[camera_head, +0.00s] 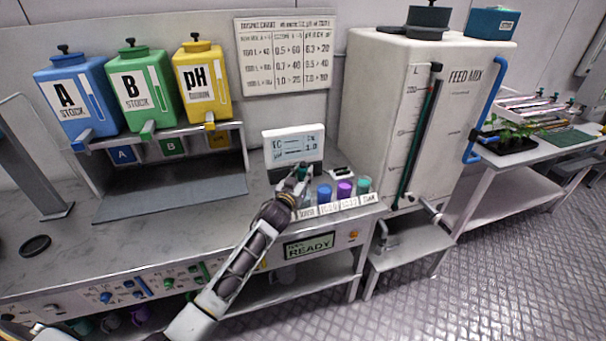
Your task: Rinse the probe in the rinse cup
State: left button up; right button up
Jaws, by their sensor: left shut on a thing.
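My left gripper (299,181) is at the row of cups in front of the small meter (293,147). It is shut on a small dark thing that looks like the probe; the fingers hide most of it. A blue cup (324,193), a purple cup (344,189) and a green cup (364,185) stand in a row to its right, above a white label strip. The cup place at the left end, probably the rinse cup, is mostly hidden by my gripper. I cannot tell whether the probe tip is inside it. My right gripper is not in view.
Blue (77,92), green (143,88) and yellow (202,80) stock bottles stand on a shelf at the left. A large feed mix tank (398,95) stands to the right. A black disc (35,245) lies on the bench's left part, which is mostly clear.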

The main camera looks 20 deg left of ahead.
aim_at(303, 164)
pick_arm(q)
jog(key=shift+f, duration=0.35)
dwell(0.6)
dwell(0.9)
dwell(0.7)
jog(key=shift+r, duration=0.45)
jog(key=shift+r+p, duration=2.55)
jog(key=shift+r, duration=0.05)
jog(key=shift+r+p, duration=1.25)
jog(key=shift+r, duration=0.2)
